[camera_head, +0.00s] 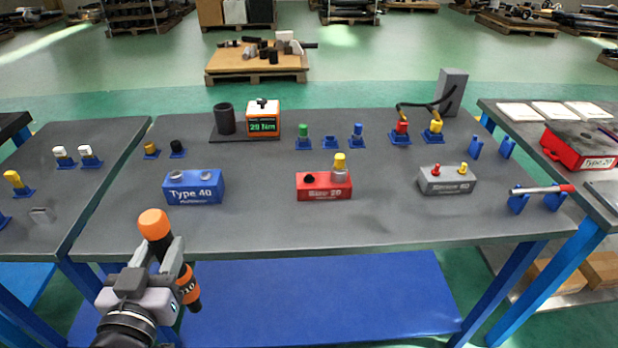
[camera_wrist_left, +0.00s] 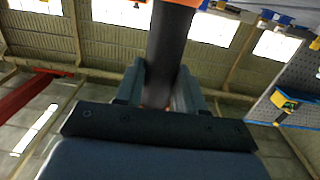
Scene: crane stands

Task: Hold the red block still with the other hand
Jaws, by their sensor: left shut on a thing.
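The red block (camera_head: 323,193) stands near the middle of the grey table, with white lettering on its front. A grey knob with a yellow top (camera_head: 340,162) stands on its right part, and a dark round opening or knob shows on its left part. My left gripper (camera_head: 168,258) is in front of the table's near edge, left of and well apart from the red block. It is shut on a black tool with orange ends (camera_head: 155,224), held tilted. In the left wrist view the tool's dark shaft (camera_wrist_left: 168,45) passes between the fingers. My right gripper is in neither view.
A blue block (camera_head: 194,190) stands left of the red one and a grey block (camera_head: 446,182) right of it. Small blue stands, a dark cup (camera_head: 224,119) and an orange box (camera_head: 263,120) line the back. The table's front strip is clear.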

